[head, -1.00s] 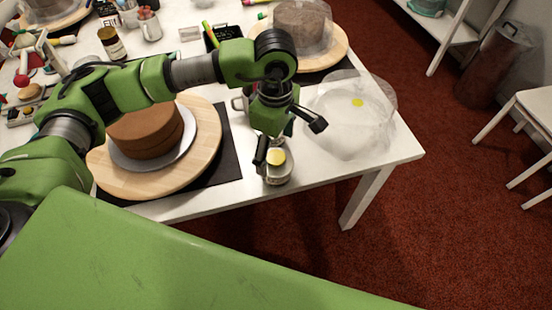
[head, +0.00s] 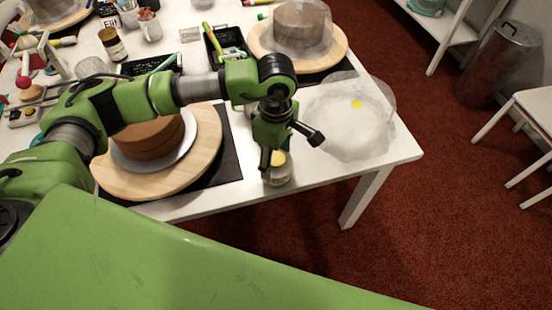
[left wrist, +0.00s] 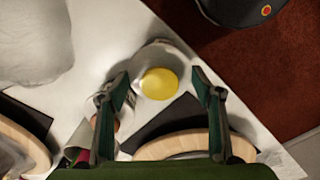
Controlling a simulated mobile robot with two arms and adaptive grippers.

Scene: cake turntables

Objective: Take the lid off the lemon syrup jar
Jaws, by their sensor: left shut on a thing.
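The lemon syrup jar (head: 278,178) is a small clear-grey jar at the table's front edge, with a round yellow lid (head: 279,157) on top. My left gripper (head: 288,150) is over it, its fingers pointing down, one beside the lid. The lid still looks seated on the jar. The exact contact points are hard to see. My right gripper is out of view.
A clear dome (head: 350,125) with a yellow patch stands right of the jar. A brown cake (head: 150,137) on a wooden turntable (head: 205,160) stands left, a covered cake (head: 300,27) behind. Beyond the table edge is red carpet (head: 270,240).

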